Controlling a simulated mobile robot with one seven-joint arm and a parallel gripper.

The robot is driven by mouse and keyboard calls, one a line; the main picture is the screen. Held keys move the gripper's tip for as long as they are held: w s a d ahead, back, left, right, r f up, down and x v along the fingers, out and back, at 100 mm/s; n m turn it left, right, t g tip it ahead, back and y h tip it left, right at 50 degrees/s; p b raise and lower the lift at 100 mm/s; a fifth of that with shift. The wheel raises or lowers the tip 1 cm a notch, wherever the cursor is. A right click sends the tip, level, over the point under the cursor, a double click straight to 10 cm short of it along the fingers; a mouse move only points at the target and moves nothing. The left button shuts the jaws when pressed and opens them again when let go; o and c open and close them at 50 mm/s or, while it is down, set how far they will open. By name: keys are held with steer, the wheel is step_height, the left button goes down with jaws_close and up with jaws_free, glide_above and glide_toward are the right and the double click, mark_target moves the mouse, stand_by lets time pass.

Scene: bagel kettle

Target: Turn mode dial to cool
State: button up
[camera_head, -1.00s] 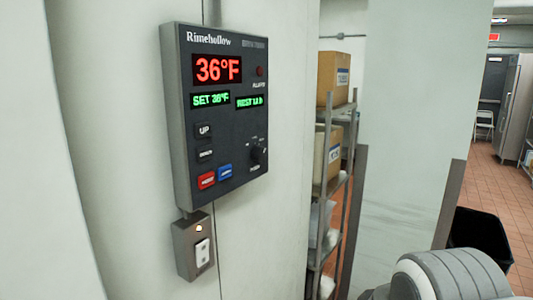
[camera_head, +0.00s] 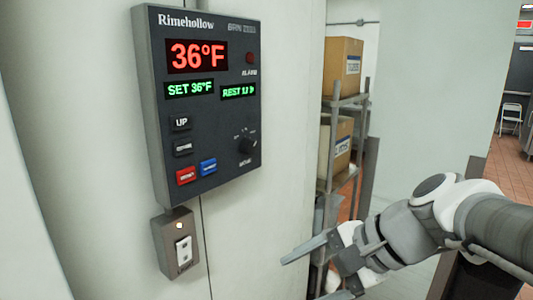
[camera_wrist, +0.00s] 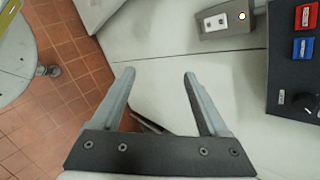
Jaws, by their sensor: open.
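The mode dial (camera_head: 246,145) is a small black knob at the lower right of a dark control panel (camera_head: 215,110) on the wall. The labels around it are too small to read. In the wrist view the dial (camera_wrist: 309,107) shows at the right edge, partly cut off. The panel reads 36°F in red and SET 36°F in green. My gripper (camera_head: 303,271) is open and empty, below and to the right of the panel, apart from it. In the wrist view its two fingers (camera_wrist: 157,77) stand apart with nothing between them.
A red button (camera_head: 186,176) and a blue button (camera_head: 208,167) sit left of the dial, below the UP key (camera_head: 181,123). A switch box (camera_head: 176,245) is under the panel. A shelf rack with cardboard boxes (camera_head: 343,68) stands behind, to the right. The space before the dial is clear.

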steer(key=w+r+m+t+y, duration=0.35)
steer(key=w+r+m, duration=0.25)
steer(key=w+m, duration=0.25)
steer(key=m+t+y, duration=0.3)
steer(key=m+t, duration=0.1)
steer(key=m, duration=0.2)
glide_toward(253, 149)
steer(key=shift+n, duration=0.25)
steer(key=p+x, duration=0.2)
steer(key=x, duration=0.6)
steer(key=shift+w+a+r, duration=0.1)
steer(key=shift+a, duration=0.2)
jaws_close()
